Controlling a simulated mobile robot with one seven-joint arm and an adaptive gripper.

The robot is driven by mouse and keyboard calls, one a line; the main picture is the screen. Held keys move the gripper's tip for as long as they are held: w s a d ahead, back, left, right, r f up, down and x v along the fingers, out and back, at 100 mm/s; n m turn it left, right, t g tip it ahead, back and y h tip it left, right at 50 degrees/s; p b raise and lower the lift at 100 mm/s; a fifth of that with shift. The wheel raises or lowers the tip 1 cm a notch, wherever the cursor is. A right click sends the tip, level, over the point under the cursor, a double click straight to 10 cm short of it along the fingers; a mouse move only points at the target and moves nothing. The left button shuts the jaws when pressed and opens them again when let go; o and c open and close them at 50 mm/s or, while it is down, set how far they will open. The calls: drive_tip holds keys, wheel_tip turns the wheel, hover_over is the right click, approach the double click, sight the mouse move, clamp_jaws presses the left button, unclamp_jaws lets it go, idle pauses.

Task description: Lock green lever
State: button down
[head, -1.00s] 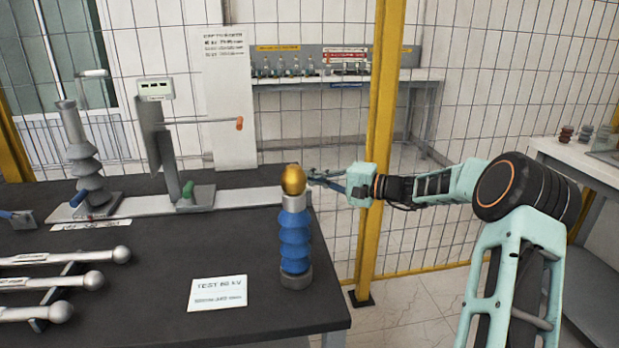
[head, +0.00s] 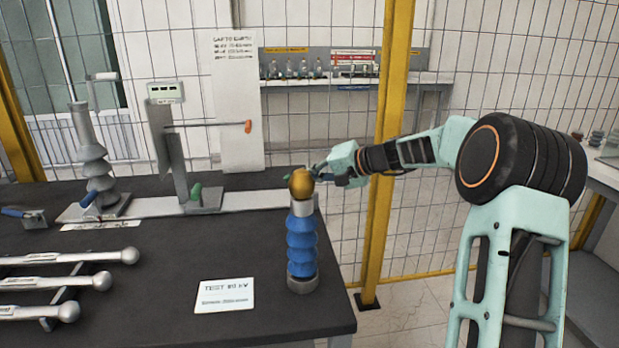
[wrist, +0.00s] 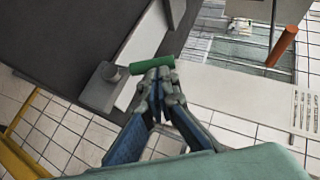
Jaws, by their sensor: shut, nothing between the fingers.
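The green lever (head: 196,191) sits at the foot of a grey upright post on a white rail, at the back of the dark table. In the wrist view the green lever (wrist: 152,64) is a short green bar just beyond my fingertips. The fingertips overlap the bar's lower edge in the picture; contact cannot be told.
A blue bushing with a gold ball (head: 301,240) stands near the gripper at the table's right edge. An orange-tipped rod (head: 248,126) juts right from the post. A grey bushing (head: 95,165) stands left. Ball-ended rods (head: 75,283) lie front left. A yellow post (head: 388,150) is right.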

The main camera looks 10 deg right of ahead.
sight(289, 179)
drive_tip(key=a+n+h+p, duration=0.1)
drive_tip(key=a+h+p, duration=0.1)
drive_tip(key=a+h, duration=0.1)
drive_tip(key=shift+a+n+g+h+p, duration=0.15)
drive_tip(key=shift+n+g+h+p, duration=0.15)
drive_tip(key=shift+g+h+p, duration=0.1)
drive_tip(key=shift+a+f+n+h+p, duration=0.3)
drive_tip(key=shift+a+f+h+p, duration=0.35)
drive_tip(key=shift+a+f+h, duration=0.2)
drive_tip(key=r+p, duration=0.1)
drive_tip(key=d+r+p, duration=0.1)
drive_tip(key=r, duration=0.1)
drive_tip(key=r+p, duration=0.1)
drive_tip(key=shift+w+d+r, duration=0.2)
drive_tip(key=shift+w+r, duration=0.15)
drive_tip(key=v, duration=0.9)
drive_tip(key=shift+s+a, duration=0.15)
drive_tip(key=shift+s, duration=0.1)
